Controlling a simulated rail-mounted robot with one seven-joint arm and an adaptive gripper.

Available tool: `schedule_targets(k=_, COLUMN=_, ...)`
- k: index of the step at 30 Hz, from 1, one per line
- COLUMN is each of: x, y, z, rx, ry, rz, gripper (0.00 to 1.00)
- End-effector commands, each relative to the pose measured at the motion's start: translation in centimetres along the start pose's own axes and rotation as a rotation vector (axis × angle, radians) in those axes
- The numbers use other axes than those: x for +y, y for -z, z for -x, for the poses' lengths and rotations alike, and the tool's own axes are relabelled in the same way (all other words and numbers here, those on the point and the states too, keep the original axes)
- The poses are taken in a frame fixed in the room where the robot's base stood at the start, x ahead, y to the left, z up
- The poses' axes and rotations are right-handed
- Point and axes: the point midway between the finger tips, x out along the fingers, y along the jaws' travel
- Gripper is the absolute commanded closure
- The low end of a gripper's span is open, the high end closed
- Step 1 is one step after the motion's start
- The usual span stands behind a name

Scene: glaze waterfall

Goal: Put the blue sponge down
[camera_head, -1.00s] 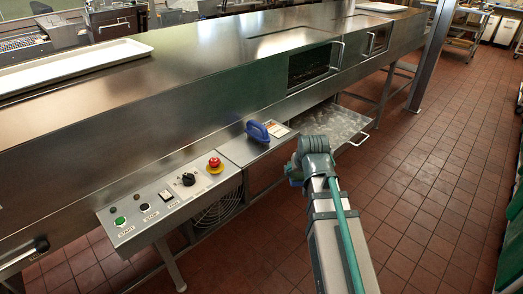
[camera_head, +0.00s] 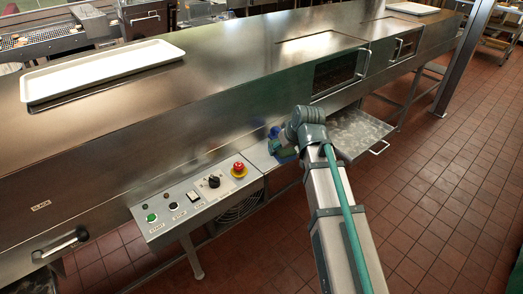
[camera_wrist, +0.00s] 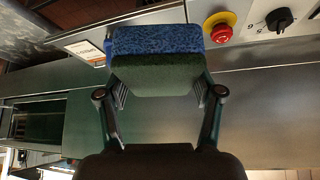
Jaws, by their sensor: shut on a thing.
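The blue sponge (camera_wrist: 155,42), with a dark green layer, sits between the two fingers of my gripper (camera_wrist: 160,95) in the wrist view. My gripper is shut on it. In the head view my gripper (camera_head: 277,147) is over the right end of the control shelf, mostly hidden by my wrist. I cannot tell whether the sponge touches the shelf.
The control panel (camera_head: 190,203) has a red emergency stop (camera_head: 239,169) close left of my gripper, and a black knob (camera_head: 214,181). An open metal tray (camera_head: 356,132) juts out at right. A white tray (camera_head: 104,70) lies on the machine top.

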Motion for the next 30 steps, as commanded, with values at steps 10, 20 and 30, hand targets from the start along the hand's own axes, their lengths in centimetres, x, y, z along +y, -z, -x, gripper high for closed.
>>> schedule_targets(k=10, x=-1.8, y=1.1, z=-0.4, rx=-0.002, ry=0.129, rz=0.2, gripper=0.62)
schedule_targets(k=20, x=-1.2, y=5.0, z=-5.7, rx=-0.005, ry=0.135, rz=0.207, gripper=0.62)
schedule_targets(k=30, x=-0.9, y=7.0, z=-12.8, rx=-0.004, ry=0.133, rz=0.206, gripper=0.62)
